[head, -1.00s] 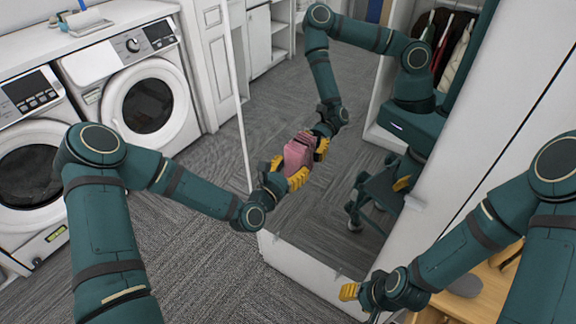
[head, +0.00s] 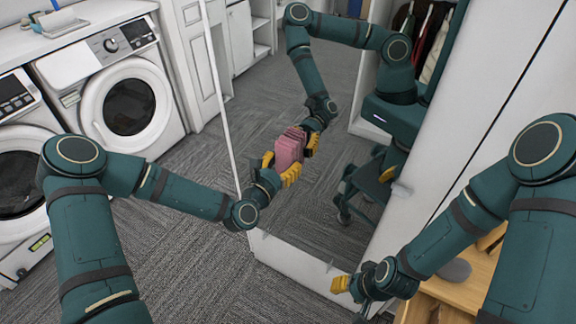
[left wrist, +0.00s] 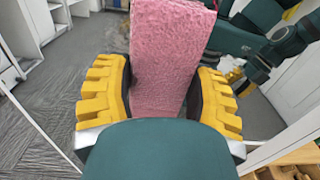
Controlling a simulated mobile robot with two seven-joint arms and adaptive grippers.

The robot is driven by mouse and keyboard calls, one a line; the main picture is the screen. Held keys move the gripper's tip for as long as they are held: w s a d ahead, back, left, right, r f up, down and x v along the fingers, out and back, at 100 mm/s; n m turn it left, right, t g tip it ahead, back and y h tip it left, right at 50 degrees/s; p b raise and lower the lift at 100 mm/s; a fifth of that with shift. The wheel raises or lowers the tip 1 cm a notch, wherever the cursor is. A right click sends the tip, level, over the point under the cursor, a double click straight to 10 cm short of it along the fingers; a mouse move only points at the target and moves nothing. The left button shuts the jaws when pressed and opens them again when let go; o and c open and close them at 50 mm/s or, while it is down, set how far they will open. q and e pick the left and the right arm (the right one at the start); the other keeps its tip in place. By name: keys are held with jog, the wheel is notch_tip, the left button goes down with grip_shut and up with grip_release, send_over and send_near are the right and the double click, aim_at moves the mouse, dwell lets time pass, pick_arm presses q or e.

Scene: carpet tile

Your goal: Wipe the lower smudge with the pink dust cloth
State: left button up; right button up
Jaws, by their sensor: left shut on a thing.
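The pink dust cloth (head: 287,152) is a folded pad between the yellow fingers of my left gripper (head: 279,170), which is shut on it. It stands up from the fingers in the left wrist view (left wrist: 170,55). The cloth is at the tall mirror (head: 305,215), right in front of its own reflection; whether it touches the glass I cannot tell. I cannot make out the lower smudge for certain; cloth and gripper cover part of the glass. My right gripper (head: 341,285) is low by the mirror's bottom right, mostly hidden, with a yellow finger showing.
White washing machines (head: 125,105) stand at the left on grey carpet tile (head: 205,265). A white cabinet panel (head: 490,110) rises at the right, with a wooden shelf (head: 455,295) below. The mirror reflects my arms, base and hanging clothes.

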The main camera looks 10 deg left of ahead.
pick_arm(q)
jog(key=shift+w+a+r+b, duration=0.15)
jog(key=shift+w+a, duration=0.35)
jog(key=shift+a, duration=0.8)
jog(key=shift+w+a+f+b, duration=0.15)
jog(key=shift+w+a, duration=0.3)
jog(key=shift+a, duration=0.85)
jog(key=shift+s+d+r, duration=0.1)
jog(key=shift+s+d, duration=0.3)
jog(key=shift+d, duration=0.75)
jog(key=shift+s+d+r, duration=0.15)
jog(key=shift+s+d, duration=0.25)
jog(key=shift+d, duration=0.75)
jog(key=shift+s+d+r, duration=0.1)
jog(key=shift+s+d, duration=0.3)
jog(key=shift+d, duration=0.75)
jog(key=shift+s, duration=0.15)
